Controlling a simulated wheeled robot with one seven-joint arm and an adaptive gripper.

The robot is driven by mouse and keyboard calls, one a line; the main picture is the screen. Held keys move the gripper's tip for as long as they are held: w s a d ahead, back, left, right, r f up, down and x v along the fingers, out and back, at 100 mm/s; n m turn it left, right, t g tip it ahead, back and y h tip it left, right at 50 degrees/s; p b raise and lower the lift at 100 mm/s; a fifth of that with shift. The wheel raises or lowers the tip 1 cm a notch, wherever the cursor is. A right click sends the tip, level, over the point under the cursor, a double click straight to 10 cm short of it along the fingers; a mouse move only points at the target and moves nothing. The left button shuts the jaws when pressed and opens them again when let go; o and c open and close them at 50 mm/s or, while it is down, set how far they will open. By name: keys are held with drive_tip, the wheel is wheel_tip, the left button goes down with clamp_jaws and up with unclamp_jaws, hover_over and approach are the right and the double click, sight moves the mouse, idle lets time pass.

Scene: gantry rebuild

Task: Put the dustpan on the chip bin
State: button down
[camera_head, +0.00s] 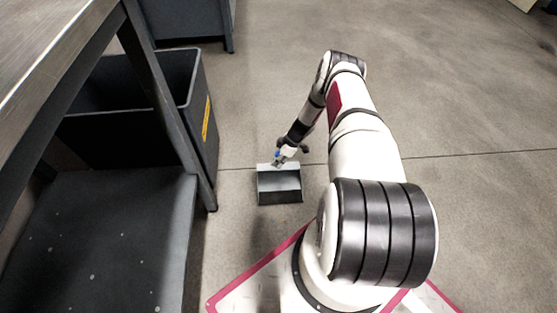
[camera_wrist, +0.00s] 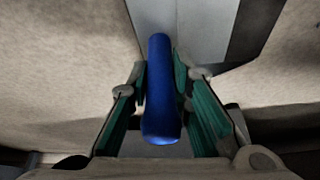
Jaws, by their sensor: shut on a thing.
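The dustpan (camera_head: 279,186) is a grey metal pan, seen over the floor just ahead of my base. Its blue handle (camera_wrist: 162,95) runs between my fingers in the wrist view, and part of its grey pan (camera_wrist: 190,30) shows beyond. My gripper (camera_head: 283,156) is shut on the handle at the pan's far edge. The wrist view shows the green finger pads (camera_wrist: 166,100) on both sides of the handle. I cannot tell whether the pan touches the floor. The chip bin (camera_head: 203,120) is a dark, open-topped box with a yellow label, left of the dustpan, partly hidden by a table leg.
A metal-topped workbench (camera_head: 60,55) with a dark lower shelf (camera_head: 110,235) stands at the left, its leg between the bin and me. Another dark cabinet (camera_head: 185,20) stands at the back. The concrete floor (camera_head: 470,120) to the right is clear.

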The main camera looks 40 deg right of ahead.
drive_tip(key=shift+r, duration=0.1)
drive_tip(key=c, duration=1.4)
unclamp_jaws()
drive_tip(key=shift+o, duration=0.2)
drive_tip(key=v, duration=1.2)
drive_tip(key=shift+w, duration=0.1)
